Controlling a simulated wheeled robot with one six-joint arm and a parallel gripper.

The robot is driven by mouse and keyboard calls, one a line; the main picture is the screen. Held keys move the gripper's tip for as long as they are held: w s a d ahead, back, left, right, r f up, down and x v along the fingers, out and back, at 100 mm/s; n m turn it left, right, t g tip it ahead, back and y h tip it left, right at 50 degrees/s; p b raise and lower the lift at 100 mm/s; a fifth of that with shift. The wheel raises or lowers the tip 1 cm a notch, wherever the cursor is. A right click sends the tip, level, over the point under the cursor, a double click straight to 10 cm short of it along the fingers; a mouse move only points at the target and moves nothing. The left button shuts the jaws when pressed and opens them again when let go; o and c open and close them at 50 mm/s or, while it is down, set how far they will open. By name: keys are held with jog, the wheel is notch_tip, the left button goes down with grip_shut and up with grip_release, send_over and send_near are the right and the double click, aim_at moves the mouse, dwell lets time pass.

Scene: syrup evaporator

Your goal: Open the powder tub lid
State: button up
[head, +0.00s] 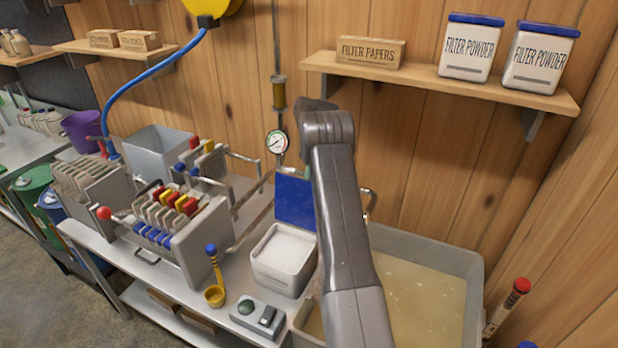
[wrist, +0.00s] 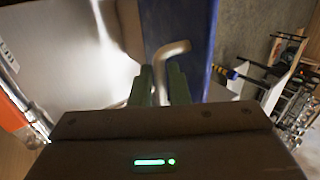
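The powder tub (head: 282,277) stands on the steel bench, a pale square tub with white powder showing inside. Its blue lid (head: 292,201) stands raised, about upright, at the tub's back edge. My arm crosses in front of the lid's right part, and my gripper is mostly hidden behind it in the head view. In the wrist view, the green fingertips of my gripper (wrist: 161,88) are close together on either side of a bent metal handle (wrist: 173,52), shut on it. The blue lid (wrist: 179,22) shows just behind the handle.
A basin of pale liquid (head: 425,300) lies right of the tub. A filter press (head: 185,235) stands left. A shelf (head: 435,83) holds filter powder tubs (head: 470,48).

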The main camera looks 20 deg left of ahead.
jog(key=shift+o, duration=1.4)
jog(key=shift+a+f, duration=0.1)
jog(key=shift+f, duration=0.1)
jog(key=shift+r, duration=0.15)
jog(key=shift+r, duration=0.15)
